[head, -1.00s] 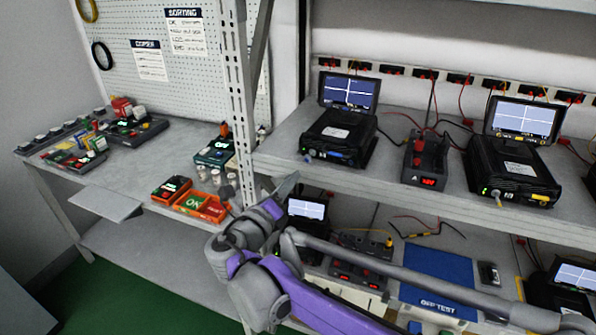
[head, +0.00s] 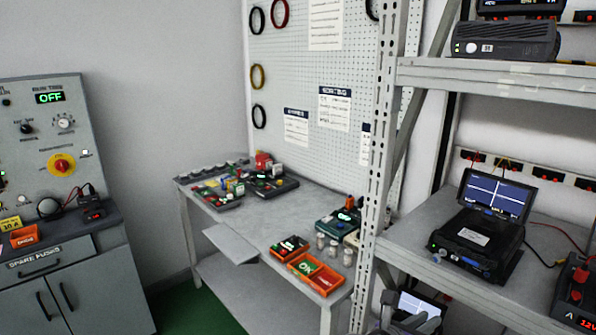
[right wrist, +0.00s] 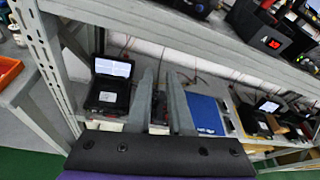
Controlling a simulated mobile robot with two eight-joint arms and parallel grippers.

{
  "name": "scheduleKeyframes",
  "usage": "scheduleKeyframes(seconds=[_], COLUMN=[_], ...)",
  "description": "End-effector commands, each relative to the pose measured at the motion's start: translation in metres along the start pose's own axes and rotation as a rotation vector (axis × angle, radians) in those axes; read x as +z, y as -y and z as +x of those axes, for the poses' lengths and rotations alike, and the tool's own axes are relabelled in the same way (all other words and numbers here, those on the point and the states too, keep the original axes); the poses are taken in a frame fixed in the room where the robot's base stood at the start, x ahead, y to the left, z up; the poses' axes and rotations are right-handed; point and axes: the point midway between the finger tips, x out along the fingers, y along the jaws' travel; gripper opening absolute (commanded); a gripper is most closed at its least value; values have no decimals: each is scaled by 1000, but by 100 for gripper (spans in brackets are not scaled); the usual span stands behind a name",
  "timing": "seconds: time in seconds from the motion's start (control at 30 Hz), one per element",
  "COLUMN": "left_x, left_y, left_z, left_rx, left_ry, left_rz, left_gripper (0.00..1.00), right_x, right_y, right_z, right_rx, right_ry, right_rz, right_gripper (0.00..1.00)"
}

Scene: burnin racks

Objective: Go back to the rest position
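My right gripper shows in the right wrist view (right wrist: 160,78) as two grey fingers standing apart, with nothing held between them. It is in front of the rack's lower shelf, which carries a small device with a lit screen (right wrist: 110,85) and a blue mat (right wrist: 205,114). In the head view, only a small grey part of my right arm shows at the bottom edge, in front of the lower screen (head: 418,308). My left gripper is in neither current view.
The rack's perforated upright (head: 378,150) stands close to my right arm. A workbench (head: 250,215) holds orange trays (head: 314,272) and small devices. A grey cabinet with a control panel (head: 45,130) stands at the left. Green floor shows between cabinet and bench.

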Motion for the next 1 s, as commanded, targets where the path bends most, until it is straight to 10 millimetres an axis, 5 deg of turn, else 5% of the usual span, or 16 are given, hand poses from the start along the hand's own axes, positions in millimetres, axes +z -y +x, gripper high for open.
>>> scheduleKeyframes(seconds=[0.2, 0.5, 0.7, 1.0], left_x=[-14, -31, -37, -38], left_y=[0, 0, 0, 0], left_z=[-19, -40, -46, -47], left_rx=[0, 0, 0, 0], left_ry=[-9, -22, -26, -27], left_rz=[0, 0, 0, 0], left_gripper=[0, 0, 0, 0], right_x=[-89, -175, -193, -195], right_y=[44, 53, 46, 45], right_z=[-23, -95, -125, -130], right_rx=[-43, -472, -762, -824], right_ry=[-416, -923, -1088, -1115], right_rz=[839, 1941, 2313, 2375], right_gripper=[19, 19, 19, 19])
